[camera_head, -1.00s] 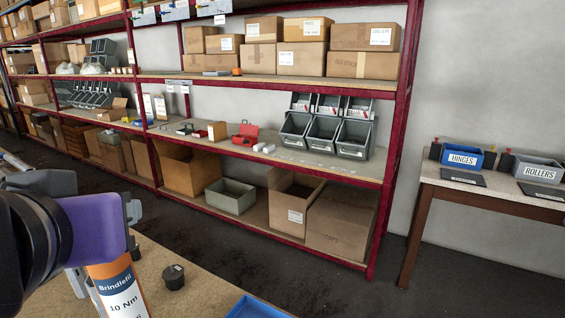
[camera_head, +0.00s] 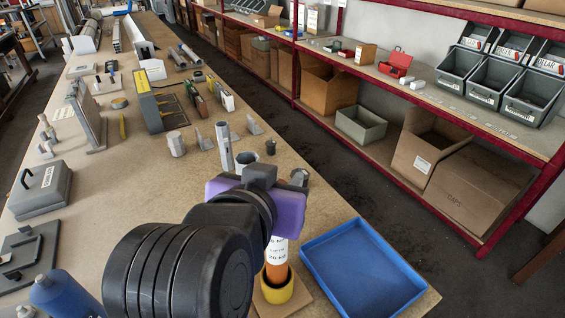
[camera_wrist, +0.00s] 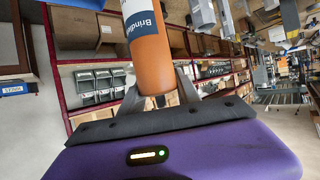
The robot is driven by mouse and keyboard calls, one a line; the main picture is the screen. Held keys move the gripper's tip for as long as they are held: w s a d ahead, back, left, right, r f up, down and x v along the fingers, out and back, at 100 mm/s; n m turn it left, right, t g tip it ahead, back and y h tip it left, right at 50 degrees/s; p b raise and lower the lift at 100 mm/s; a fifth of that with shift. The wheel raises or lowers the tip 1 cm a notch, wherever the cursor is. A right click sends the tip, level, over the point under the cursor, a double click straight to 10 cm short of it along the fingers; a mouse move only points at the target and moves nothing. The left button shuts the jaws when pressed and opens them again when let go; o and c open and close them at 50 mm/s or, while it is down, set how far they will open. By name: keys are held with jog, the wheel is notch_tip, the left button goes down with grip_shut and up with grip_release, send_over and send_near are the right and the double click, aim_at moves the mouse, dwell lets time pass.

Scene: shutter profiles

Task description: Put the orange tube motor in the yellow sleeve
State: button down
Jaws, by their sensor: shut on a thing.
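The orange tube motor (camera_head: 277,272), with a white label band, hangs upright under my purple gripper (camera_head: 272,215). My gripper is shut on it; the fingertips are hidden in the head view. In the wrist view the orange tube motor (camera_wrist: 152,62) runs between the two grey fingers (camera_wrist: 158,90), and a blue and white label shows on it. The yellow sleeve (camera_head: 277,294) stands on a small tan board. The tube's lower end shows within the outline of the sleeve's mouth. I cannot tell whether it is inside or just above it.
An empty blue tray (camera_head: 362,268) lies right of the sleeve at the bench edge. A grey case (camera_head: 40,188) and several tools lie on the left. The bench (camera_head: 130,190) is clear in the middle.

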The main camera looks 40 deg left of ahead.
jog(key=shift+f, duration=0.5)
jog(key=c, duration=1.3)
grip_release()
jog(key=shift+f, duration=0.3)
jog(key=o, duration=0.4)
jog(key=shift+o, duration=0.2)
jog(key=shift+r, duration=0.1)
jog(key=v, duration=1.2)
jog(key=shift+b, duration=0.35)
